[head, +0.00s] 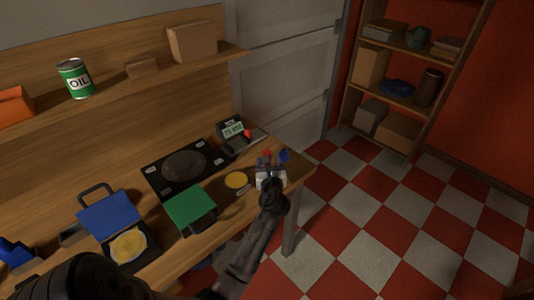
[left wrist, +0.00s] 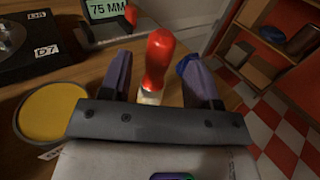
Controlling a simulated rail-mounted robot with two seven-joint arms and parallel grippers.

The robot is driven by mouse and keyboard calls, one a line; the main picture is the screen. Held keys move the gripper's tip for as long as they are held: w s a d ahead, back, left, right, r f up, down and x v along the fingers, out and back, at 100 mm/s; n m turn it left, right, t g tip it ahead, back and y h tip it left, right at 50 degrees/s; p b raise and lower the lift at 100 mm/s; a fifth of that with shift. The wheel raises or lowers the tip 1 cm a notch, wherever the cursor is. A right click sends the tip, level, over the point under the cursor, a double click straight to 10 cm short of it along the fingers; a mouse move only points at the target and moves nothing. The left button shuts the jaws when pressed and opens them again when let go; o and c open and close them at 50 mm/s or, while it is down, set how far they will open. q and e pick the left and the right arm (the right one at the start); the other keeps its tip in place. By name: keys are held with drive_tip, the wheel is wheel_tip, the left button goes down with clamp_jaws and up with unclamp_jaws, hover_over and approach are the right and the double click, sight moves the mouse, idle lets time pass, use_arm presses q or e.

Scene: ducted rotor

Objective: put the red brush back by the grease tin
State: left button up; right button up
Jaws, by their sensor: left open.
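The red brush (left wrist: 158,62) stands upright with its rounded red handle up and a pale part below; its lower end is hidden behind my gripper. In the head view its red top (head: 267,153) shows just beyond my gripper. My left gripper (left wrist: 160,85) is open, its two purple fingers on either side of the handle, with gaps visible. In the head view my left gripper (head: 268,163) is over the bench's right end. A round yellow-topped tin, apparently the grease tin (left wrist: 50,112), sits left of the gripper, also in the head view (head: 236,181). My right gripper is not in view.
A blue object (head: 284,156) lies right of the brush at the bench edge. A gauge reading 75 MM (head: 232,130) with a red knob (head: 248,133) stands behind. A black turntable plate (head: 184,166), green box (head: 191,209) and open blue case (head: 109,215) occupy the bench leftward.

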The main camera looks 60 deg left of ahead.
use_arm(q)
drive_tip(key=s+d+f+n+g+h, duration=0.1)
drive_tip(key=s+d+f+n+h, duration=0.3)
drive_tip(key=s+d+n, duration=0.3)
drive_tip(key=s+d+f+n+g+h, duration=0.1)
drive_tip(key=s+d+f+n+h, duration=0.3)
drive_tip(key=s+d+n+h, duration=0.3)
drive_tip(key=s+d+f+n+g+h, duration=0.2)
drive_tip(key=s+d+f+n+h, duration=0.2)
drive_tip(key=s+d, duration=0.9)
drive_tip(key=d+n+h, duration=0.1)
drive_tip(key=d+n, duration=0.2)
drive_tip(key=d, duration=0.3)
drive_tip(key=shift+d+f+h+p, duration=0.2)
drive_tip(key=shift+f+h+p, duration=0.1)
drive_tip(key=shift+f+p, duration=0.1)
drive_tip(key=shift+s, duration=0.1)
